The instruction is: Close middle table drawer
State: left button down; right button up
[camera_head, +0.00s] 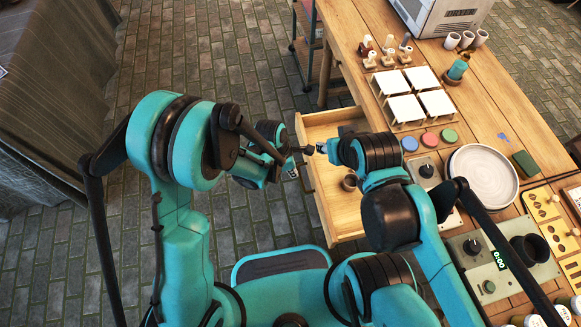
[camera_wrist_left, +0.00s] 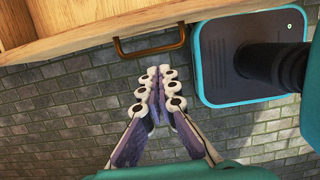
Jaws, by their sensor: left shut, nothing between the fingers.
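The wooden table drawer (camera_head: 346,218) is pulled out from the table's near side, and its inside shows. The right arm covers part of it. In the left wrist view the drawer front (camera_wrist_left: 75,43) crosses the top, with a brown bar handle (camera_wrist_left: 150,43). My left gripper (camera_head: 305,150) is beside the drawer front in the head view. In the left wrist view its fingers (camera_wrist_left: 160,88) are together and empty, below the handle in the picture and apart from it. My right gripper (camera_head: 322,148) is small and dark over the drawer; its jaws are unclear.
The wooden table (camera_head: 480,110) holds white square stands (camera_head: 405,108), colored discs (camera_head: 429,138) and a round plate (camera_head: 484,175). Brick floor (camera_head: 255,60) lies left of the drawer.

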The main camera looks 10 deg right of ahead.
pick_arm(q)
jog(key=d+f+b, duration=0.1)
jog(key=d+f, duration=0.2)
jog(key=shift+d+f+b, duration=0.25)
jog(key=shift+f+b, duration=0.05)
jog(key=shift+b, duration=0.05)
jog(key=shift+d+r, duration=0.1)
jog(key=shift+d, duration=0.55)
jog(key=shift+w, duration=0.1)
